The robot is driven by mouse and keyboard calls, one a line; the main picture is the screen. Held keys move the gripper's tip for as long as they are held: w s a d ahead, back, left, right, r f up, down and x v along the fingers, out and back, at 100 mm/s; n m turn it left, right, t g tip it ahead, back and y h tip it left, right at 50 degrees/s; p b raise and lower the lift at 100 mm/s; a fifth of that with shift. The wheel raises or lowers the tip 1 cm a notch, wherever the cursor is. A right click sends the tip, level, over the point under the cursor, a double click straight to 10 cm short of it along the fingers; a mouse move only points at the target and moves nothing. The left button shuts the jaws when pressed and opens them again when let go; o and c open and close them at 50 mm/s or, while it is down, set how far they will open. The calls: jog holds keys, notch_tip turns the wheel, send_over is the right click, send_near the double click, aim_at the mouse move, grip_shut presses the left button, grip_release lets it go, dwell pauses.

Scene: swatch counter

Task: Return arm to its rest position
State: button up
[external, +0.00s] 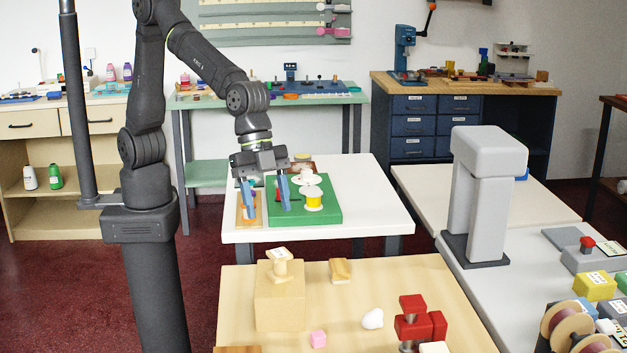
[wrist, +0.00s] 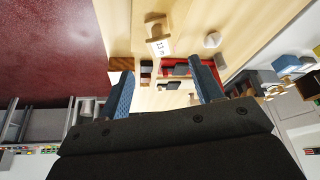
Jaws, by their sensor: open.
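My gripper (external: 265,203) hangs below my arm in the external view, over the left part of the white table. Its two blue fingers are spread apart and point down. In the wrist view the fingers of my gripper (wrist: 165,90) are wide apart, with nothing held between them. My arm is bent, with the upper part raised and the forearm sloping down to the right. In the external view the fingers overlap the left side of a green board (external: 325,213); I cannot tell the exact gap.
On the green board stands a yellow and white spool (external: 313,200). A wooden tray (external: 240,221) lies left of it. In front, a wooden table (external: 350,290) holds a wooden block (external: 280,305) and red parts (external: 411,326). A grey column (external: 474,200) stands to the right.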

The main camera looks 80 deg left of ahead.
aim_at(276, 249)
jog(key=x, duration=1.3)
jog(key=shift+s+a, duration=0.15)
jog(key=r, duration=0.5)
jog(key=shift+s+r, duration=0.2)
jog(key=shift+s, duration=0.2)
jog(key=s+d+r, duration=0.1)
jog(key=s+r, duration=0.5)
jog(key=s, duration=0.4)
jog(key=w+a+f, duration=0.2)
jog(key=w+f, duration=0.1)
jog(key=w, duration=0.8)
jog(key=w+a+f+m, duration=0.1)
jog(key=w+a+f, duration=0.2)
jog(key=w, duration=0.8)
jog(key=w+a+f+m, duration=0.1)
jog(key=w+f, duration=0.3)
jog(key=w, duration=0.8)
jog(key=shift+a+f+g, duration=0.4)
jog(key=shift+a, duration=0.25)
